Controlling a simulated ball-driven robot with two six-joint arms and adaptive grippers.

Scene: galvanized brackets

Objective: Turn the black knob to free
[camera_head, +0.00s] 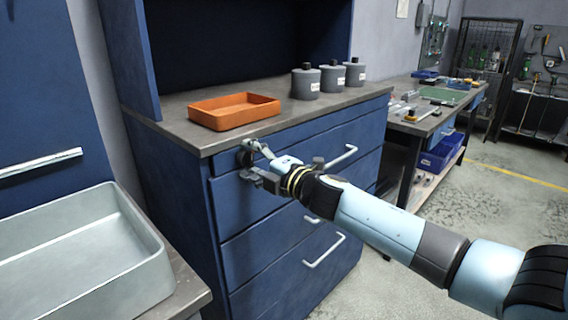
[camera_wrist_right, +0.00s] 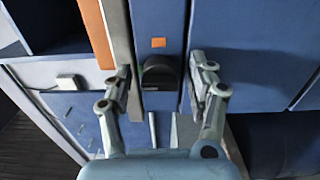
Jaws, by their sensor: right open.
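In the head view the dark knob (camera_head: 243,158) is partly hidden by my right gripper (camera_head: 249,162), at the upper left corner of the cabinet front. My right gripper (camera_wrist_right: 160,82) is open, with one finger on each side of the knob and a visible gap to it. I cannot tell how far its tips are from the panel. My left gripper is not in view.
An orange tray (camera_head: 235,110) and several grey lidded canisters (camera_head: 305,84) stand on the counter above. White drawer handles (camera_head: 345,155) stick out right of my gripper. A grey metal basin (camera_head: 80,250) is at the lower left. Open floor lies at the right.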

